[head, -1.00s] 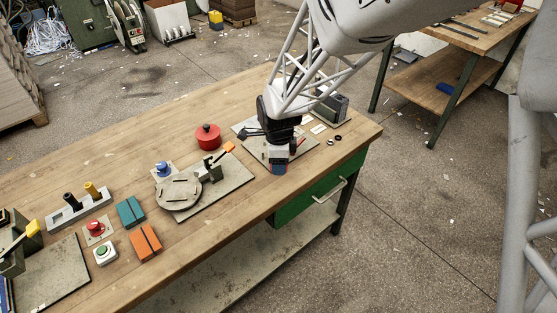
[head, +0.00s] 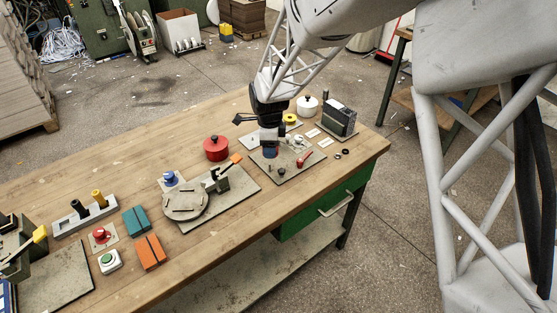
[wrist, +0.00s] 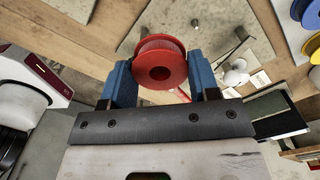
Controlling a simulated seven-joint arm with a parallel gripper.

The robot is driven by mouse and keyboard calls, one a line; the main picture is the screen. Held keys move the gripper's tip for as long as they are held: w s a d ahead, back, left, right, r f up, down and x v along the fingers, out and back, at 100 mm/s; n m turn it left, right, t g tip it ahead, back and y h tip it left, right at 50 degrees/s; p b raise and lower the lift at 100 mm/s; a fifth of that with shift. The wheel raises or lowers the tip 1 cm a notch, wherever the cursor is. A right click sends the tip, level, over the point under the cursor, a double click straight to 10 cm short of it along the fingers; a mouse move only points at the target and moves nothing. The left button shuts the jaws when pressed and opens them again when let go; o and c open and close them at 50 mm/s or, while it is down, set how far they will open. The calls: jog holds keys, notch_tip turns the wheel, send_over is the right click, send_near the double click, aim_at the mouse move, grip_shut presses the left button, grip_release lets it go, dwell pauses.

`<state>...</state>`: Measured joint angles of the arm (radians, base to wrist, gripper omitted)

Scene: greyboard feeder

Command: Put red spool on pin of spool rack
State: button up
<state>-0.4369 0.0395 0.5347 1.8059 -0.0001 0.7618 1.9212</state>
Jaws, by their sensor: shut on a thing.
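The red spool (wrist: 160,62) is held between the two blue fingers of my gripper (wrist: 161,80) in the wrist view. Its round flange and dark centre hole face the camera. In the head view my gripper (head: 270,150) is over the back left part of a grey plate (head: 288,174), and the spool is mostly hidden there. The plate has short upright pins (wrist: 195,22), which stand apart from the spool in the wrist view. I cannot tell surely whether this plate is the spool rack. A grey block (head: 62,229) at the far left bears black and yellow cylinders.
The plate also carries a red lever (head: 305,158) and a white knob (head: 299,140). A red pot (head: 217,149) and a turntable (head: 186,205) stand left.

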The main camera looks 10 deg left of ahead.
send_over(252, 137)
jog(key=shift+r, duration=0.15)
jog(key=shift+f, duration=0.2)
dwell(0.5)
jog(key=shift+f, duration=1.95)
jog(key=shift+f, duration=1.15)
dwell(1.7)
dwell(0.3)
jog(key=o, duration=1)
jog(key=shift+r, duration=3.95)
